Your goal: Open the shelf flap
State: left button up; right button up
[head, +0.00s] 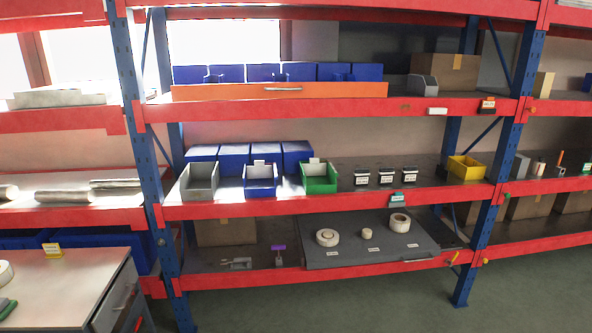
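The shelf flap looks to be the long orange panel (225,92) at the front of the upper shelf. It stands across the shelf front, with a pale bar handle (283,88) near its upper middle. Several blue bins (264,73) show above and behind it; their lower parts are hidden. Neither of my grippers is in the head view.
A red beam (330,109) runs under the panel, between blue uprights (135,130). The middle shelf holds grey, blue and green bins (318,177). Below, a grey tray (330,256) carries rolls. A cabinet (75,280) stands front left. Floor (400,305) is clear front right.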

aim_at(350, 90)
jog(key=u, duration=0.05)
jog(key=i, duration=1.85)
jog(key=u, duration=0.15)
